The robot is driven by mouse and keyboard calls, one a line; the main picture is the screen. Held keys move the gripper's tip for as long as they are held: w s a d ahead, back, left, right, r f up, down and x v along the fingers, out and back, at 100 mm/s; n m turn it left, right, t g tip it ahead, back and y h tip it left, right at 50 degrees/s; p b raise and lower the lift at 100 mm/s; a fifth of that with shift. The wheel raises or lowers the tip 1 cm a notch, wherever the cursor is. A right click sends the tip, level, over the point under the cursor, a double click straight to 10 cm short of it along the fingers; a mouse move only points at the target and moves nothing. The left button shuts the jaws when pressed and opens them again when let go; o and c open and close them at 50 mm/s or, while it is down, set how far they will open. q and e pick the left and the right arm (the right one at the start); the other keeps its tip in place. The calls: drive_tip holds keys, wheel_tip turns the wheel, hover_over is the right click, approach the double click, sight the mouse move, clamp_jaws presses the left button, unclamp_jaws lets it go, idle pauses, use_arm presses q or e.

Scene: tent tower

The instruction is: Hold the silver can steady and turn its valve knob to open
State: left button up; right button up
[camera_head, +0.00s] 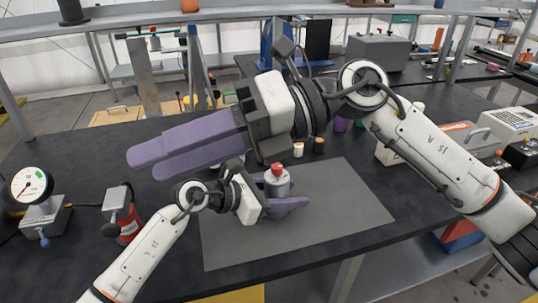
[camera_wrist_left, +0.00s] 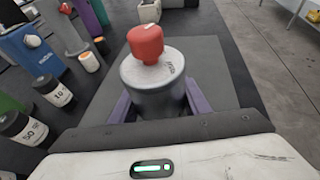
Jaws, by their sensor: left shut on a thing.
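The silver can (camera_head: 277,187) stands upright on the grey mat (camera_head: 340,215) in the head view. Its red valve knob (camera_head: 278,169) sits on top. My left gripper (camera_head: 284,203) is shut around the can's body from the near side. In the left wrist view the can (camera_wrist_left: 152,85) sits between the purple fingers, with the red knob (camera_wrist_left: 146,43) above them and nothing touching it. My right gripper (camera_head: 147,164) is above and to the left of the can, its long purple fingers pointing left, away from the knob. I cannot tell the gap between them.
A pressure gauge (camera_head: 31,186) and a red canister (camera_head: 127,225) stand at the left of the black table. Small orange-topped containers (camera_head: 298,150) stand behind the mat. White-and-grey boxes (camera_head: 462,135) are at the right. The mat right of the can is clear.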

wheel_tip(320, 180, up, 7)
drive_tip(key=m+y, duration=0.4)
drive_tip(key=y, duration=0.2)
drive_tip(key=m+t+h, duration=0.7)
drive_tip(key=m+t, duration=1.6)
drive_tip(key=m, duration=0.8)
hover_over(277, 170)
drive_tip(key=s+d, duration=0.2)
drive_tip(key=s, duration=0.1)
wheel_tip(277, 170, down, 11)
wheel_tip(277, 170, down, 13)
drive_tip(key=s+d+m+g+h, duration=0.2)
drive_tip(key=m+g+h, duration=0.1)
drive_tip(key=m+h, duration=0.1)
drive_tip(key=x, duration=1.1)
drive_tip(key=shift+a+y, duration=0.25)
drive_tip(key=shift+y, duration=0.05)
drive_tip(key=shift+r, duration=0.1)
